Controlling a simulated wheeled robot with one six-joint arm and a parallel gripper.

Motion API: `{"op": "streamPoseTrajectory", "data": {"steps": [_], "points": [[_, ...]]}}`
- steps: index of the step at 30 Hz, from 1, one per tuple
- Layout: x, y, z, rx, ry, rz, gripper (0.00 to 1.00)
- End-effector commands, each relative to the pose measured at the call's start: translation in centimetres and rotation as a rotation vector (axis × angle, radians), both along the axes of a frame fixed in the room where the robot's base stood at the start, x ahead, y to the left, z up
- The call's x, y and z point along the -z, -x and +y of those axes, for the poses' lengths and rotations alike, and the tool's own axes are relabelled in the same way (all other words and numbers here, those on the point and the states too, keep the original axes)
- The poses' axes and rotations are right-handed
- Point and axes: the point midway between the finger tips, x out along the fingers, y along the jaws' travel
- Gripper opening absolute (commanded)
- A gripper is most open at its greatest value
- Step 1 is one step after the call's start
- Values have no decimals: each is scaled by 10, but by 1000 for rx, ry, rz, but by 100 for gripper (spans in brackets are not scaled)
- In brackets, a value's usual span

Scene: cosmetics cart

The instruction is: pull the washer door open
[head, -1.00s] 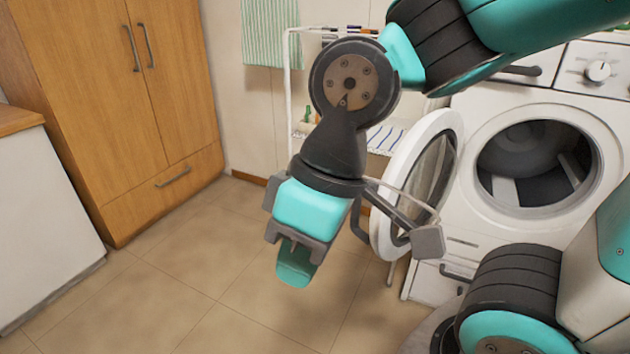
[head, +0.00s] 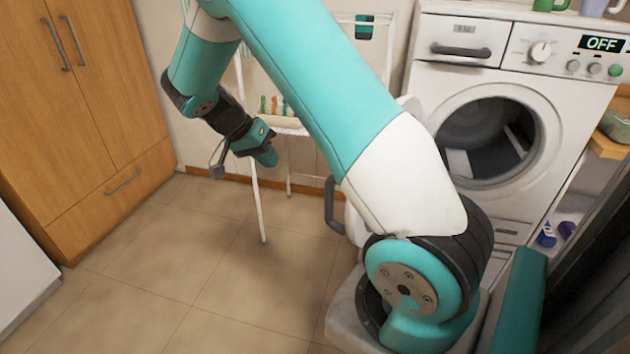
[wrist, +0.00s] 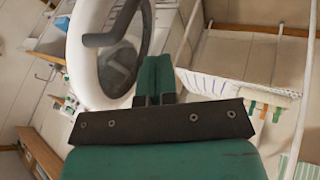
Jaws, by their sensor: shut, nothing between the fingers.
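The white washer (head: 562,105) stands at the right in the head view, its round drum opening uncovered. Its round door (head: 354,226) is swung out to the left, mostly hidden behind my arm. The dark door handle (head: 332,206) shows left of my arm. In the wrist view the door (wrist: 82,62) fills the upper left, with its grey handle (wrist: 112,28) across it. My gripper (head: 268,157) is shut and empty, left of the handle and apart from it. Its closed fingers also show in the wrist view (wrist: 154,75).
A wooden wardrobe (head: 110,100) is at the left. The tiled floor (head: 190,250) between is clear. A wooden shelf (head: 608,145) is right of the washer.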

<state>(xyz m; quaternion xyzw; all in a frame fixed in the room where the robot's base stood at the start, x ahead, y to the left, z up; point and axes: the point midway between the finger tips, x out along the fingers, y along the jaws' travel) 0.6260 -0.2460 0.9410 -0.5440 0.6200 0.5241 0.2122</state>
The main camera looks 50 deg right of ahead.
Motion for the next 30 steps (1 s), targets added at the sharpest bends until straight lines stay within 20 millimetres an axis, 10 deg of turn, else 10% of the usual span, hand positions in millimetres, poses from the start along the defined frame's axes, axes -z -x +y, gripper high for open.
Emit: {"op": "streamPoseTrajectory", "data": {"steps": [21,30], "points": [[88,43,-67,108,75,5,0],[86,75,-74,106,73,1,0]]}}
